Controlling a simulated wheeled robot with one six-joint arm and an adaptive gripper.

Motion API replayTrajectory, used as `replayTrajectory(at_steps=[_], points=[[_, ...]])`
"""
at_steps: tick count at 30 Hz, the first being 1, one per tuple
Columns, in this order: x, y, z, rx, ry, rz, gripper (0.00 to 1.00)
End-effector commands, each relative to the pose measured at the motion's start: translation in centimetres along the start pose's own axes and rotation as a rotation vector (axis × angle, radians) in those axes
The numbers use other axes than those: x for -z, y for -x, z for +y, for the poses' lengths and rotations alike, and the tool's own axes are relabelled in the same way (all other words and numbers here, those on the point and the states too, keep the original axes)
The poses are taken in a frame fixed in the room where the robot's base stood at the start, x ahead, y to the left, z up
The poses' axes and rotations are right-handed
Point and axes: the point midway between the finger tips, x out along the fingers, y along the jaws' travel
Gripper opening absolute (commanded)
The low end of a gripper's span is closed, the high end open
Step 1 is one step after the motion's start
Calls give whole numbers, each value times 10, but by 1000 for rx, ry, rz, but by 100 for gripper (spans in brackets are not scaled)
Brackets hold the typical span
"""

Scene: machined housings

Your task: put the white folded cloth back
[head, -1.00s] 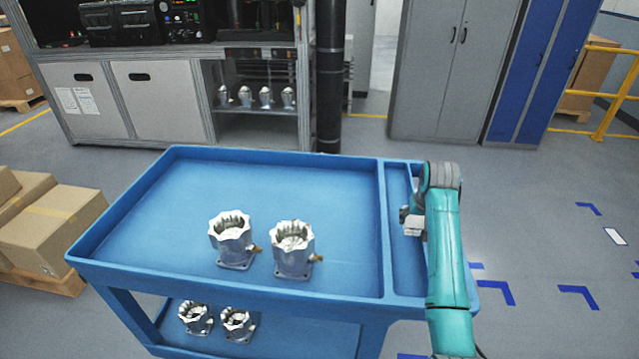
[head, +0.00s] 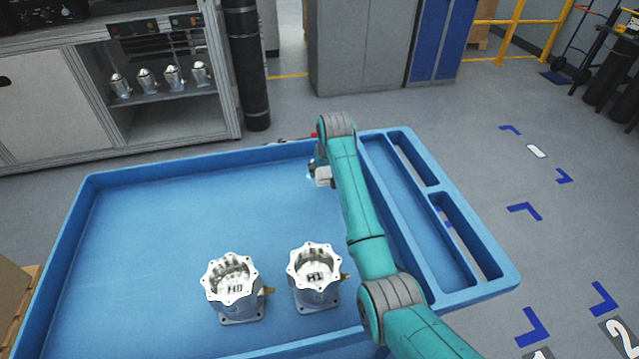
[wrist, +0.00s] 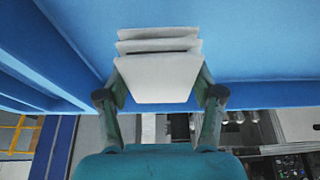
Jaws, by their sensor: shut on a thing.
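The white folded cloth (head: 324,177) is in my gripper (head: 317,172), near the far right of the blue cart's main tray (head: 170,205). In the wrist view the cloth (wrist: 158,78) shows as stacked white layers between the two fingers of the gripper (wrist: 160,97), which are shut on it. Blue cart surface lies behind the cloth there. I cannot tell whether the cloth touches the tray. The cart's narrow right side has a long recess (head: 415,215) with no cloth visible in it; my arm covers part of the divider.
Two silver machined housings, one marked H0 (head: 233,290) and one marked H1 (head: 315,275), stand upright at the tray's front, H1 close to my arm. The tray's left and far parts are clear. A black pillar (head: 246,70) and a workbench (head: 60,110) stand behind the cart.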

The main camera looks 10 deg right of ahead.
Motion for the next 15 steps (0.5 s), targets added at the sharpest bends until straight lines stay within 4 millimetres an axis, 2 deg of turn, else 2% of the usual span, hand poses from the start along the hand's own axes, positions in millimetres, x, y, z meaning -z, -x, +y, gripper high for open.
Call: replayTrajectory(at_steps=[3,10,15], points=[[-6,-15,0,0,0,1,34],[-12,-30,0,0,0,1,34],[-21,-50,0,0,0,0,34]])
